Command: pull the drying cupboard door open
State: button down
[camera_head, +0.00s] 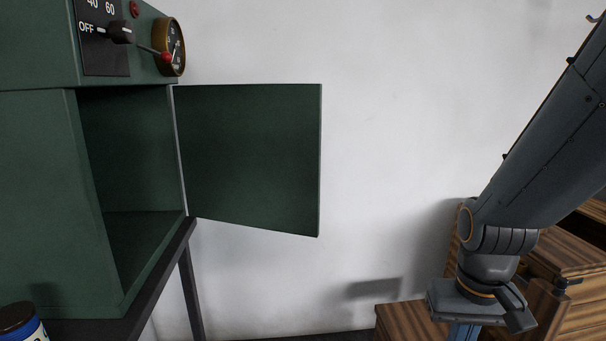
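The green drying cupboard (50,190) stands at the left. Its door (250,158) is swung wide open to the right, and its inside (130,150) shows dark and empty in the part I can see. No handle shows on the face of the door turned to me. My gripper (482,314) is at the lower right, well clear of the door and apart from it. Its fingers are partly cut off by the bottom edge, so I cannot tell whether it is open or shut.
A dial knob (121,33), a gauge (174,47) and a red-tipped lever (165,57) sit above the opening. A dark stand (190,285) carries the cupboard. A jar (20,322) is at the lower left. Wooden furniture (575,255) stands at the right. Bare wall lies between door and arm.

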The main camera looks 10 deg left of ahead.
aim_at(250, 153)
jog(key=u, duration=1.4)
jog(key=k, duration=0.5)
jog(key=z, duration=1.5)
jog(key=i, duration=0.5)
jog(key=u, duration=0.05)
